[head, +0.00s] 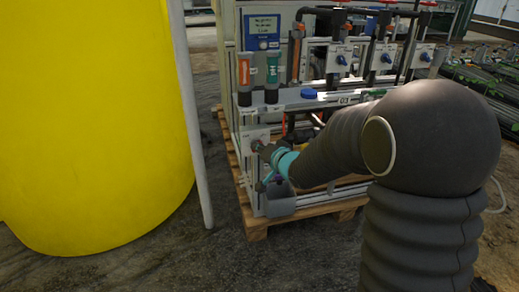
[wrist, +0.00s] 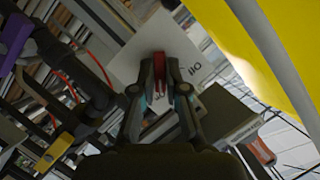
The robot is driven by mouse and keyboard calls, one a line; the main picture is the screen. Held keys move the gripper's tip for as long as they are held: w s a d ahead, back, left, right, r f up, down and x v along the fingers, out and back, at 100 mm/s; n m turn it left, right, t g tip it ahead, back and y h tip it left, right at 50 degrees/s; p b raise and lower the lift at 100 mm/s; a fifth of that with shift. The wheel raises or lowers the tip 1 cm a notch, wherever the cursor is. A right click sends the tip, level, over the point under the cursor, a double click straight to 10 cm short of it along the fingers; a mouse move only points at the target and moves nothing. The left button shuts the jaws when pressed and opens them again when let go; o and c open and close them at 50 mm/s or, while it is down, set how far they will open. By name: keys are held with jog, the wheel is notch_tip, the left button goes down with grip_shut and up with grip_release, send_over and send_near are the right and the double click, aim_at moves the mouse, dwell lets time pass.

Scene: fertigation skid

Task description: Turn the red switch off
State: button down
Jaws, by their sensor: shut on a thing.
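The red switch (wrist: 159,70) shows in the wrist view between the fingertips of my gripper (wrist: 160,88). It stands out from a pale panel (wrist: 130,68) with dark markings beside it. My gripper is shut on the red switch, with a dark finger on each side. In the head view my gripper (head: 264,150) is at the pale panel (head: 254,136) on the lower left of the skid. There the gripper and wrist hide most of the switch, and its setting cannot be read.
A large yellow tank (head: 90,120) stands left of the skid, with a pale upright pipe (head: 190,110) between them. A grey box (head: 281,205) sits below my gripper on the wooden pallet (head: 257,229). Blue-knobbed valves (head: 341,60) are above right.

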jog(key=shift+s+a+n+t+h+p, duration=0.15)
jog(key=shift+n+t+h+p, duration=0.2)
jog(key=shift+n+h+p, duration=1.3)
jog(key=shift+w+a+n+t+h+p, duration=0.15)
jog(key=shift+n+t+h+p, duration=0.5)
jog(key=shift+n, duration=1.7)
jog(key=shift+s+a+n+t+h+p, duration=0.1)
jog(key=shift+s+a+n+h+p, duration=0.05)
jog(key=shift+n+h+p, duration=1.6)
jog(key=shift+n+b, duration=0.3)
jog(key=shift+n, duration=0.05)
jog(key=c, duration=1.2)
grip_release()
jog(key=v, duration=1.2)
